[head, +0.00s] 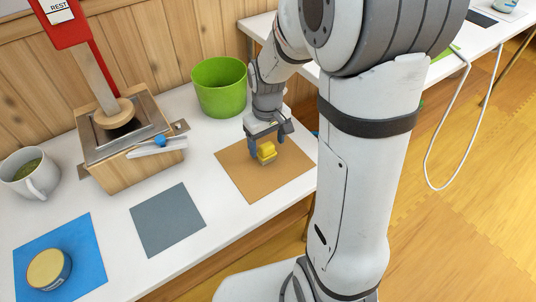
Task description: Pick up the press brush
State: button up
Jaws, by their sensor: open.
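My gripper (267,148) is over the brown mat (238,172), pointing down, with its fingers apart. A small yellow object (266,153) shows at the fingertips, between them or just in front of them. It may be the press brush, but its full shape is partly hidden by the fingers. I cannot tell whether the fingers touch it.
A wooden box press (137,170) with a red-topped lever stands at the left; a blue-knobbed white piece (158,148) is at its front. A green pot (219,88) stands behind the mat. A mug (30,174), a grey mat (167,220) and a round jar (48,270) on a blue mat (88,250) are left.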

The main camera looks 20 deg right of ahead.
aim_at(267, 145)
notch_tip(267, 145, down, 3)
jog(key=shift+a+f+b, duration=0.1)
jog(key=shift+a+b, duration=0.05)
jog(key=shift+b, duration=0.3)
jog(key=c, duration=1.1)
